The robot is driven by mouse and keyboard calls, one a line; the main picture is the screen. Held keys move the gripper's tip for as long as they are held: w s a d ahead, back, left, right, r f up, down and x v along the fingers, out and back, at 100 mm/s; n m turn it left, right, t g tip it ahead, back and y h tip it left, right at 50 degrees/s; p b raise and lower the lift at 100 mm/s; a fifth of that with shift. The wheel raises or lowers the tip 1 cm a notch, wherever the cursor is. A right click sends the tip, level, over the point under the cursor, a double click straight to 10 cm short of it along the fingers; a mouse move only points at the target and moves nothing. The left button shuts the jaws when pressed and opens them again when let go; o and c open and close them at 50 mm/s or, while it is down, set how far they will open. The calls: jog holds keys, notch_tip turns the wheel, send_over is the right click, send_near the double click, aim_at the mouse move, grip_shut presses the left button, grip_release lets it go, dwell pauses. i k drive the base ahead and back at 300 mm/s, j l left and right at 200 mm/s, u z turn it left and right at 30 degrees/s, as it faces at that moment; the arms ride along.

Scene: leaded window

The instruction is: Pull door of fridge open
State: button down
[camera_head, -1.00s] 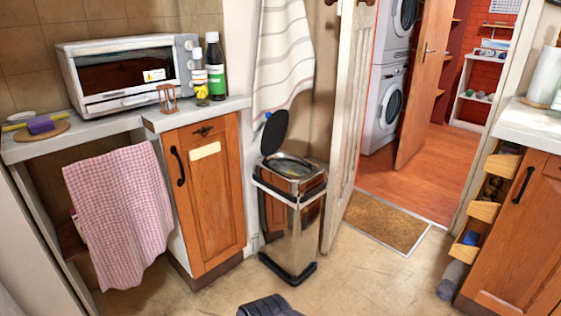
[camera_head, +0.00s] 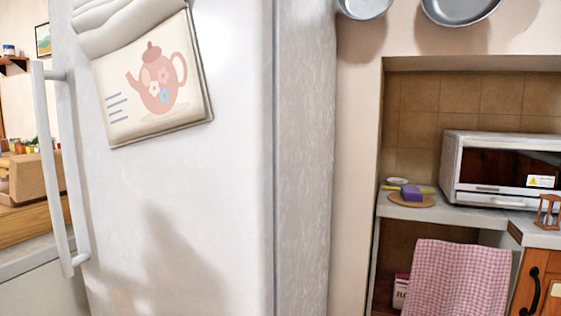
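The white fridge (camera_head: 304,170) fills the left and middle of the head view, close to me. Its door (camera_head: 190,215) faces me and looks shut. A long white vertical bar handle (camera_head: 55,180) stands off the door's left edge. A towel with a pink teapot print (camera_head: 155,90) hangs on the upper part of the door. My gripper is not in view.
Right of the fridge, a counter (camera_head: 455,214) holds a toaster oven (camera_head: 500,165), an hourglass (camera_head: 547,212) and a purple sponge (camera_head: 411,192). A checked cloth (camera_head: 460,280) hangs below. Metal pans (camera_head: 460,8) hang above. A wooden box (camera_head: 33,178) stands at the left.

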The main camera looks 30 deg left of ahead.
aim_at(180, 222)
jog(key=u, duration=2.35)
